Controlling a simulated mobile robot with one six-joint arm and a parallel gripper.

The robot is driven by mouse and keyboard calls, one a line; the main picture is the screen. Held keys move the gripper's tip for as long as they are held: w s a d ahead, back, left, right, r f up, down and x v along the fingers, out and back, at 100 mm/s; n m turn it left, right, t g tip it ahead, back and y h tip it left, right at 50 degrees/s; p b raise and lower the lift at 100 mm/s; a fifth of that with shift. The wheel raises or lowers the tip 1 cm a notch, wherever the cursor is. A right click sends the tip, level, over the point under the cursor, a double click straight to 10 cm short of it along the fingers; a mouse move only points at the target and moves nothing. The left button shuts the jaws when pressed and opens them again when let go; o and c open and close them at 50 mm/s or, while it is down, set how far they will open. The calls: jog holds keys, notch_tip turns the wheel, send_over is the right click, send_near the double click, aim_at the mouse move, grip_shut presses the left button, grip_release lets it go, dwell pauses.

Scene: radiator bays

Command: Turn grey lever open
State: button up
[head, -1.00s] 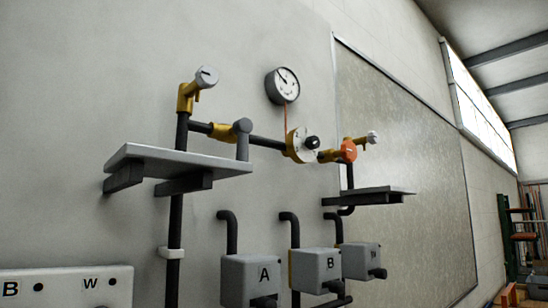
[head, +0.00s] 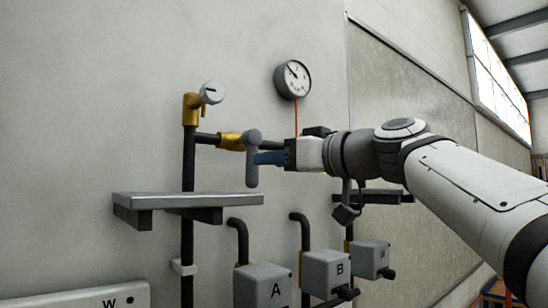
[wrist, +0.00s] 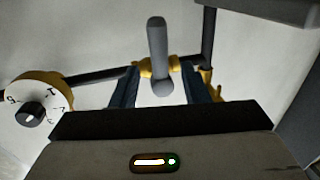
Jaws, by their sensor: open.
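The grey lever (head: 252,170) hangs straight down from its round hub, across the dark pipe. Its yellow valve body (head: 231,142) sits on the pipe just left of it. My gripper (head: 265,158) comes in from the right with its blue fingers at the lever, around mid-height. In the wrist view the lever (wrist: 157,42) lies between the two open fingers (wrist: 158,85), with a gap on either side. I cannot tell from the head view whether a finger touches it.
A grey shelf (head: 185,200) juts out below the lever. A white knob on a yellow fitting (head: 212,92) stands upper left, a gauge (head: 293,80) above. A numbered dial (wrist: 55,97) is beside the gripper in the wrist view. Boxes A (head: 262,275) and B (head: 326,266) are below.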

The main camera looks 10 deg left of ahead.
jog(key=p+x, duration=0.2)
jog(key=x, duration=0.4)
jog(key=shift+w+a, duration=0.15)
jog(key=shift+a, duration=0.1)
grip_shut()
